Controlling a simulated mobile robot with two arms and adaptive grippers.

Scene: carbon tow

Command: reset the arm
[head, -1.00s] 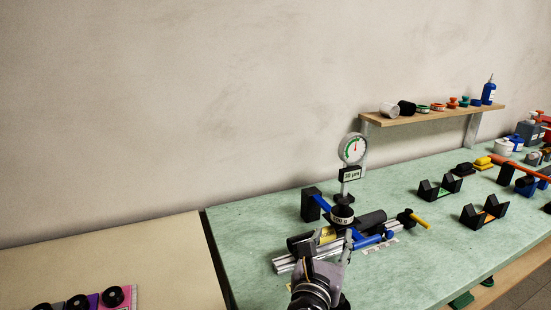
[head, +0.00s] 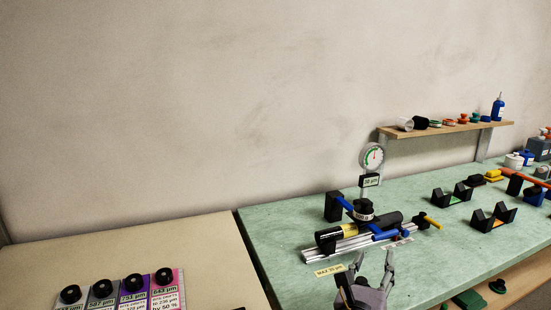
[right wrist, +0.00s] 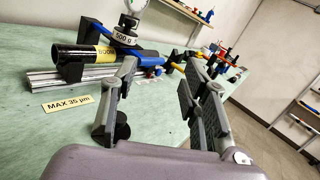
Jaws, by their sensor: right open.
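My right gripper (head: 375,268) is at the bottom of the head view, over the front part of the green table (head: 285,235). In the right wrist view its two fingers (right wrist: 155,105) are apart with nothing between them. A measuring rig with a black roller (head: 381,224) on a silver rail (head: 350,247) stands just beyond the gripper, apart from it. A round dial gauge (head: 372,156) rises above the rig, and a weight marked 500 g shows in the right wrist view (right wrist: 125,36). My left gripper is not in view.
A "MAX 35 µm" label (head: 330,270) lies before the rail. Black V-shaped stands (head: 493,218) sit to the right. A wooden shelf (head: 445,130) holds small items. Labelled cards with black knobs (head: 118,290) lie on the beige table (head: 140,250) at left.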

